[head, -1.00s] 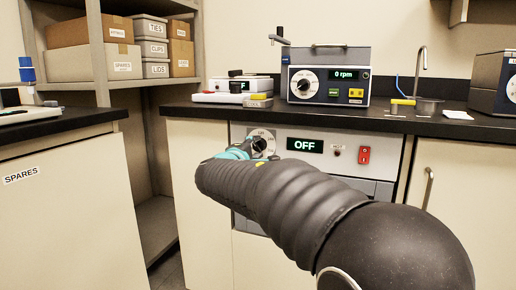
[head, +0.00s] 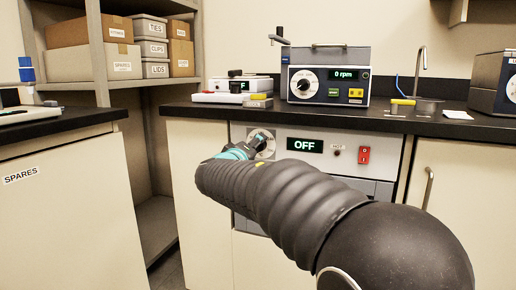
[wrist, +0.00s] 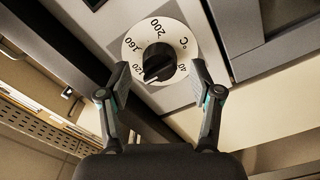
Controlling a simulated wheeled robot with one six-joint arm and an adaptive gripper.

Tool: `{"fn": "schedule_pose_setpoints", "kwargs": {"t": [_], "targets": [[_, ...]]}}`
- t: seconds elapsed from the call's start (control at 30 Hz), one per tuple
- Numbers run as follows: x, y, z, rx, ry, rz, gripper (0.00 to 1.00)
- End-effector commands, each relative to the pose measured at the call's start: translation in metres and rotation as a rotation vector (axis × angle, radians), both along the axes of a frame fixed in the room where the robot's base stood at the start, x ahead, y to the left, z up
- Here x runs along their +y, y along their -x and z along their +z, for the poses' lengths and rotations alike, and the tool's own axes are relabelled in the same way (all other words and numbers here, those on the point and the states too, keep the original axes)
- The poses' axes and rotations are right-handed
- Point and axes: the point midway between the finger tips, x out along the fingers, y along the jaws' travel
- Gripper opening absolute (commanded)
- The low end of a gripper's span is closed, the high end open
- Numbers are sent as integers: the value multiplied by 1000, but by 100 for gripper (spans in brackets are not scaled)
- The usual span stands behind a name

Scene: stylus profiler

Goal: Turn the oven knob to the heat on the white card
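The oven knob (wrist: 158,68) is black, on a white round dial (wrist: 139,45) marked with numbers such as 160 and 200 and °C. A pale mark shows on the knob's lower-left side. My gripper (wrist: 160,73) is open, one finger on each side of the knob, with gaps visible between fingers and knob. In the head view my gripper (head: 248,148) partly covers the dial (head: 262,136). The oven display (head: 305,145) reads OFF. A small white card (head: 457,114) lies on the right counter; its writing is too small to read.
A red switch (head: 364,155) sits right of the display on the oven panel. Above on the black counter stands a device (head: 325,75) showing 0 rpm. A shelf with boxes (head: 82,65) is at the left, with a SPARES cabinet (head: 70,190) in front.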

Motion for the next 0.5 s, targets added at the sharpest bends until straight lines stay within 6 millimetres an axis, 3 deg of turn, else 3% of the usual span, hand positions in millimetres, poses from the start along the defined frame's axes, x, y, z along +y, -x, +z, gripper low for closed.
{"fn": "schedule_pose_setpoints", "kwargs": {"t": [0.23,0.5], "targets": [[2,3,0,0,1,1,64],[11,27,1,0,1,2,64]]}}
